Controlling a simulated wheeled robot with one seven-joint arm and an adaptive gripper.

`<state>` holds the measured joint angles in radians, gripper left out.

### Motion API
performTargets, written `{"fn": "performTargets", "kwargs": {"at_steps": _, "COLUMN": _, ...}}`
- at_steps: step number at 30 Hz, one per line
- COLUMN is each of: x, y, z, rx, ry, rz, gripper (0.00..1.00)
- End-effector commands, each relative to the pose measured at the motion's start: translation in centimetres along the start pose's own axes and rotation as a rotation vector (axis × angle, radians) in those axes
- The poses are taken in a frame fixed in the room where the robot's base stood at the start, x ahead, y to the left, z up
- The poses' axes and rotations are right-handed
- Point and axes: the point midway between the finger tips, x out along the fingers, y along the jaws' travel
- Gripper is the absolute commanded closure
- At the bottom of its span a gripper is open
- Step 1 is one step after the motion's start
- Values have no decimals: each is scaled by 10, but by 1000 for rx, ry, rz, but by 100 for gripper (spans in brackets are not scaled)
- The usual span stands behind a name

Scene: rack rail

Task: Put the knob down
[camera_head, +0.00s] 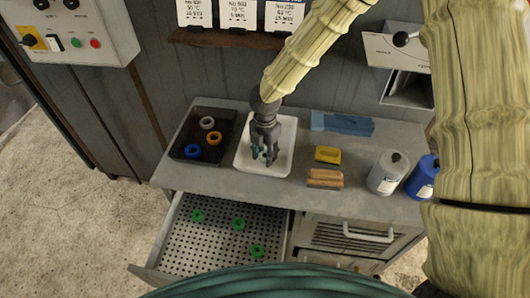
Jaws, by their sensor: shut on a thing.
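My gripper (264,155) points down over the white tray (284,164) on the grey worktop. It is shut on a small dark teal thing (256,152), which I take to be the knob. The fingers hide most of it, so its shape is unclear. I cannot tell whether it touches the tray floor or is held just above it.
Left of the white tray, a dark tray (176,152) holds a white, a yellow and a blue ring. A blue block (342,124), yellow item (328,154), brown blocks (325,178) and bottles (388,174) stand right. Below, an open perforated drawer (190,250) holds green rings.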

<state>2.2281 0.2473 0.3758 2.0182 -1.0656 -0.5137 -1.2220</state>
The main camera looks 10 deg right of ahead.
Motion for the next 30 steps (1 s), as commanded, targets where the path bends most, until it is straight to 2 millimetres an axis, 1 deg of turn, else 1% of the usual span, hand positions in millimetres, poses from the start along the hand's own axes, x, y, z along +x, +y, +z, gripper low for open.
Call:
{"fn": "performTargets", "kwargs": {"at_steps": 4, "x": 3, "y": 0, "z": 0, "rx": 0, "ry": 0, "rz": -1, "gripper": 89}}
{"fn": "performTargets", "kwargs": {"at_steps": 5, "x": 3, "y": 0, "z": 0, "rx": 0, "ry": 0, "rz": -1, "gripper": 63}}
{"fn": "performTargets", "kwargs": {"at_steps": 6, "x": 3, "y": 0, "z": 0, "rx": 0, "ry": 0, "rz": -1, "gripper": 56}}
{"fn": "performTargets", "kwargs": {"at_steps": 8, "x": 3, "y": 0, "z": 0, "rx": 0, "ry": 0, "rz": 0, "gripper": 45}}
{"fn": "performTargets", "kwargs": {"at_steps": 9, "x": 3, "y": 0, "z": 0, "rx": 0, "ry": 0, "rz": 0, "gripper": 43}}
{"fn": "performTargets", "kwargs": {"at_steps": 17, "x": 2, "y": 0, "z": 0, "rx": 0, "ry": 0, "rz": 0, "gripper": 43}}
{"fn": "performTargets", "kwargs": {"at_steps": 22, "x": -4, "y": 0, "z": 0, "rx": 1, "ry": 0, "rz": 2, "gripper": 43}}
{"fn": "performTargets", "kwargs": {"at_steps": 26, "x": -18, "y": 0, "z": 1, "rx": 1, "ry": -1, "rz": 2, "gripper": 43}}
{"fn": "performTargets", "kwargs": {"at_steps": 30, "x": -40, "y": 1, "z": 0, "rx": 1, "ry": -1, "rz": 3, "gripper": 43}}
